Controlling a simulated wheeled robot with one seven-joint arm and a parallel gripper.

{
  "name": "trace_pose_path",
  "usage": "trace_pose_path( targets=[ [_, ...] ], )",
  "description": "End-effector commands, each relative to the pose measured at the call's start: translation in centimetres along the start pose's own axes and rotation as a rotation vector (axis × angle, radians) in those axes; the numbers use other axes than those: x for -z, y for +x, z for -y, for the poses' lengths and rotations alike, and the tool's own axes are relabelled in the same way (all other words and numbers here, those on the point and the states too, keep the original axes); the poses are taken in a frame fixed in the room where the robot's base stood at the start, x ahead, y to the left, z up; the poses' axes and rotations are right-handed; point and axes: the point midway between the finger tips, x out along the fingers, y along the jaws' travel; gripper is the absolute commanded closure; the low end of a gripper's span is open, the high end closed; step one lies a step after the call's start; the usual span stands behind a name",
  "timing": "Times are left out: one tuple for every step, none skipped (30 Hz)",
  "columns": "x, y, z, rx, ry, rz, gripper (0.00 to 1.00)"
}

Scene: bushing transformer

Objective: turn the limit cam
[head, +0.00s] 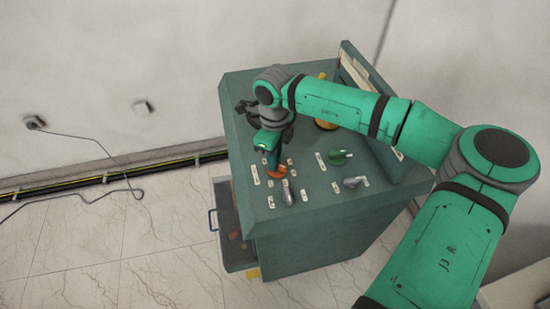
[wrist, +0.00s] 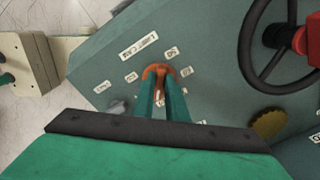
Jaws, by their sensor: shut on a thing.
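The limit cam is an orange knob (head: 277,173) on the sloped green-grey panel of the cabinet, with small white labels around it. In the wrist view, the orange knob (wrist: 157,71) lies just under a label reading "LIMIT CAM" (wrist: 139,47). My gripper (wrist: 164,88) is shut on this knob, with one green finger on each side. In the head view my gripper (head: 273,164) comes down on the knob from above and behind. The fingers hide part of the knob, so its exact pointing direction is hard to tell.
A green knob (head: 338,157) and grey knobs (head: 353,182) (head: 288,196) sit nearby on the panel. A black handwheel (wrist: 246,62) with a red hub is at the right of the wrist view. An open drawer (head: 228,222) juts from the cabinet's left side.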

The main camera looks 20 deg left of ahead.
Motion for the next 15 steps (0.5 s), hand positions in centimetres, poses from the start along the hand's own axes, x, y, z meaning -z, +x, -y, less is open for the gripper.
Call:
trace_pose_path(
  targets=[
    [-0.10,-0.14,0.01,0.003,-0.045,0.002,1.00],
    [-0.10,-0.13,-0.01,0.003,-0.074,0.002,1.00],
    [-0.09,-0.12,-0.05,0.002,-0.112,0.002,1.00],
    [-0.08,-0.11,-0.07,0.002,-0.140,0.002,1.00],
    [-0.07,-0.11,-0.10,0.002,-0.169,0.002,1.00],
    [-0.07,-0.10,-0.13,0.002,-0.206,0.002,1.00],
    [-0.06,-0.10,-0.16,0.002,-0.235,0.002,1.00],
    [-0.05,-0.10,-0.18,0.002,-0.263,0.002,1.00],
    [-0.04,-0.11,-0.21,0.002,-0.301,0.002,1.00],
    [-0.04,-0.11,-0.23,0.002,-0.330,0.002,1.00],
    [-0.03,-0.12,-0.25,0.002,-0.358,0.002,1.00],
    [-0.02,-0.12,-0.28,0.002,-0.396,0.002,1.00],
    [-0.02,-0.13,-0.29,0.002,-0.424,0.002,1.00],
    [-0.01,-0.13,-0.31,0.002,-0.453,0.002,1.00],
    [0.00,-0.14,-0.33,0.002,-0.491,0.002,1.00]
  ],
)
